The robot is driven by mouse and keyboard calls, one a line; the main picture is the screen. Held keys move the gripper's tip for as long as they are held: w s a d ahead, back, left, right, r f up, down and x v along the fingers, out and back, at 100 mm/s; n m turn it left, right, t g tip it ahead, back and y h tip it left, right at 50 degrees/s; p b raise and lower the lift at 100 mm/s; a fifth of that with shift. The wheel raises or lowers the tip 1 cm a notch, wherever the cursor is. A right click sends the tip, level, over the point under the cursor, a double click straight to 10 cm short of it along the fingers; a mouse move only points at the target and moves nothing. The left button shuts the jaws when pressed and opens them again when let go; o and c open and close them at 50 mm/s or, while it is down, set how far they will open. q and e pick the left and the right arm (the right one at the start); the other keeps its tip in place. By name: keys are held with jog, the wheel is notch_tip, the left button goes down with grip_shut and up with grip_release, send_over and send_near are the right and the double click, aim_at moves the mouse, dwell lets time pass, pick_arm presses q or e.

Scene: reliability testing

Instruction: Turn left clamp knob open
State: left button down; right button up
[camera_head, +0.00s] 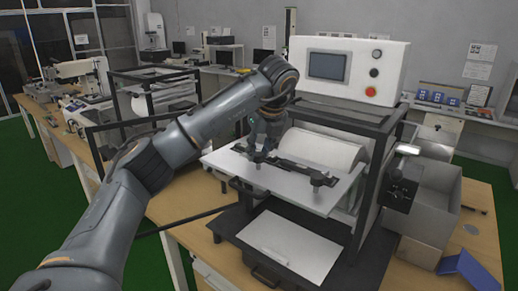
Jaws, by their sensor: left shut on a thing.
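A pale plate (300,200) sticks out from the front of a black-framed machine. A black clamp bar (290,168) lies across it. The right clamp knob (316,178) stands upright at the bar's right end, with nothing touching it. The left clamp knob is mostly hidden behind my left gripper (257,154) at the bar's left end. My left gripper points down there and is shut on the left clamp knob. My right gripper is out of the picture.
A control box (349,68) with a screen and a red button sits on top of the machine. A white roller (325,148) lies behind the bar. A grey bin (432,190) stands at the right, and a blue object (470,269) lies on the wooden table.

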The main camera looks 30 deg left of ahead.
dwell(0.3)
pick_arm(q)
jog(key=c, duration=1)
grip_release()
jog(key=v, duration=1.2)
jog(key=shift+a, duration=0.1)
